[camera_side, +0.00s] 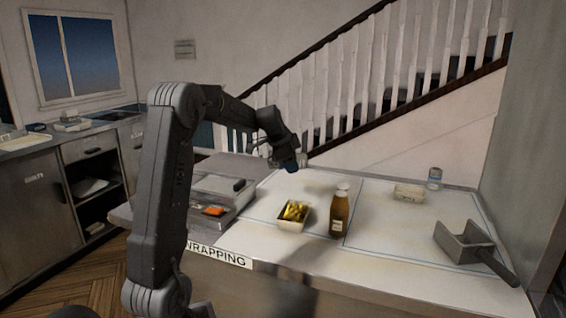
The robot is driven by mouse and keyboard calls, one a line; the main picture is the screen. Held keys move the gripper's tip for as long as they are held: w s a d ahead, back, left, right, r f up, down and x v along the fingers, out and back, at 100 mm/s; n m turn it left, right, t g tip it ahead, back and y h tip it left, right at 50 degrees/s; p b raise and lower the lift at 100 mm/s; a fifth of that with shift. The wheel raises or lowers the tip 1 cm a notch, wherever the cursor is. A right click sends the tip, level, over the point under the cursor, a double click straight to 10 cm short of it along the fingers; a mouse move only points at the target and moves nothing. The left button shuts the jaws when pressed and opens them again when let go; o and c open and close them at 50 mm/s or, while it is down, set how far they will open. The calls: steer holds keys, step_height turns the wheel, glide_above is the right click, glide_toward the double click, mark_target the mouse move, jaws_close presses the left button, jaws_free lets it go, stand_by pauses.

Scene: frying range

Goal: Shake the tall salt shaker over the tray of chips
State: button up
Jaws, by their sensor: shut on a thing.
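My gripper (287,160) is above and behind the tray, up in the air. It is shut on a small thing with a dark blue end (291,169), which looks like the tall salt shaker. Most of it is hidden by the gripper, and its tilt cannot be told. The held thing is clear of the tray.
A brown bottle with a white cap (339,213) stands just right of the chips. A blue-and-white container (434,179) and a pale tray (409,193) stand at the back right. A metal scoop (466,244) lies front right. A scale-like metal unit (211,198) is left.

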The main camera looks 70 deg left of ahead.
steer(key=w+n+t, duration=0.1)
steer(key=t, duration=0.1)
steer(key=w+d+n+t, duration=0.1)
steer(key=shift+w+d+r+n+h, duration=0.1)
steer(key=shift+w+r+n+h, duration=0.2)
steer(key=shift+w+h, duration=0.1)
steer(key=shift+w+d+f+n+t, duration=0.2)
steer(key=shift+w+f+n+t, duration=0.3)
steer(key=shift+f+t, duration=0.2)
steer(key=shift+w+d+f+n+t, duration=0.15)
steer(key=shift+w+f+n+t, duration=0.25)
steer(key=shift+f+n+t, duration=0.35)
steer(key=shift+w+d+f+n+t, duration=0.2)
steer(key=shift+w+f+n+t, duration=0.25)
steer(key=shift+f, duration=0.4)
stand_by(0.3)
